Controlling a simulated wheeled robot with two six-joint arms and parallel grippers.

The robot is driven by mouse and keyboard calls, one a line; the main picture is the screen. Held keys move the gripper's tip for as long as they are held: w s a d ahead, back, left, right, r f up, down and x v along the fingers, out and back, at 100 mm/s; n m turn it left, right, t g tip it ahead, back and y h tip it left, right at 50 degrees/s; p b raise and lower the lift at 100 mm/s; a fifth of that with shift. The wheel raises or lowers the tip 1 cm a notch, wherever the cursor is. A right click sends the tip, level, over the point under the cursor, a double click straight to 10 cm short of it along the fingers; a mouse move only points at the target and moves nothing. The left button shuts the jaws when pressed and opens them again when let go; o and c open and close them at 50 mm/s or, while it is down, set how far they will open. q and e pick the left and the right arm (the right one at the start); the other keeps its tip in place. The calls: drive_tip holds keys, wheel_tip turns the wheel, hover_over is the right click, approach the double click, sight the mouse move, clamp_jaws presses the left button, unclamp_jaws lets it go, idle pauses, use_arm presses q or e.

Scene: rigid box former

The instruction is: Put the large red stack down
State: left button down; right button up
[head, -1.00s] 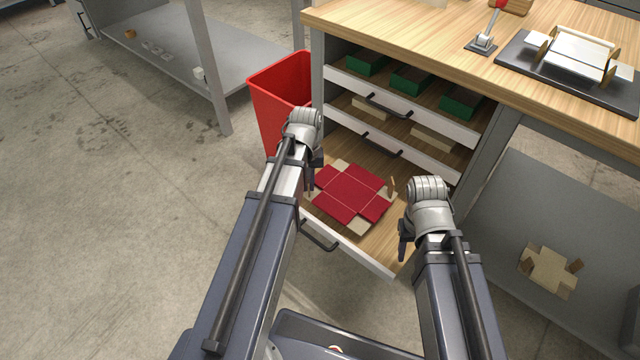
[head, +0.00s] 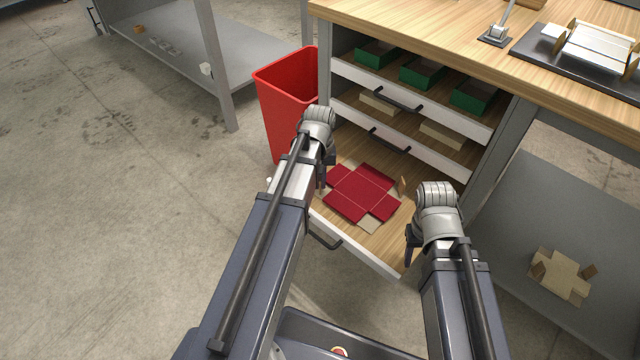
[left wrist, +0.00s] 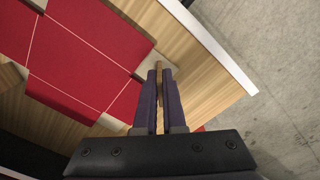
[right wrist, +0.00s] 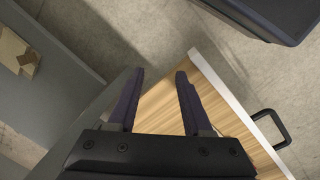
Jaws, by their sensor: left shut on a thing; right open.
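The large red stack (head: 362,192), flat cross-shaped red blanks with tan tabs, is in the open bottom drawer (head: 358,248). I cannot tell whether it touches the drawer floor. In the left wrist view the stack (left wrist: 85,50) fills the upper left. My left gripper (head: 322,180) is at the stack's left side. Its fingers (left wrist: 160,70) are shut on a thin upright tan piece at the stack's edge. My right gripper (head: 410,248) is open and empty over the drawer's right front corner; its fingers (right wrist: 158,78) show bare drawer wood between them.
A red bin (head: 283,105) stands left of the drawers. Two upper drawers hold green (head: 420,75) and tan (head: 442,132) stacks. A tan blank (head: 562,275) lies on the grey shelf at the right. The wooden bench top (head: 440,35) is above.

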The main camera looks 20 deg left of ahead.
use_arm(q)
drive_tip(key=shift+f, duration=0.1)
drive_tip(key=c, duration=1)
unclamp_jaws()
wheel_tip(320, 180, up, 12)
drive_tip(key=p, duration=1.2)
drive_tip(key=s+d+m, duration=0.4)
drive_tip(key=s+d, duration=0.3)
drive_tip(key=d, duration=0.2)
drive_tip(key=s+d+m+y, duration=0.1)
drive_tip(key=s+d+m, duration=0.3)
drive_tip(key=s+d, duration=0.3)
drive_tip(key=d, duration=0.2)
drive_tip(key=shift+d+r+m, duration=0.2)
drive_tip(key=shift+d+m, duration=0.15)
drive_tip(key=shift+m, duration=0.05)
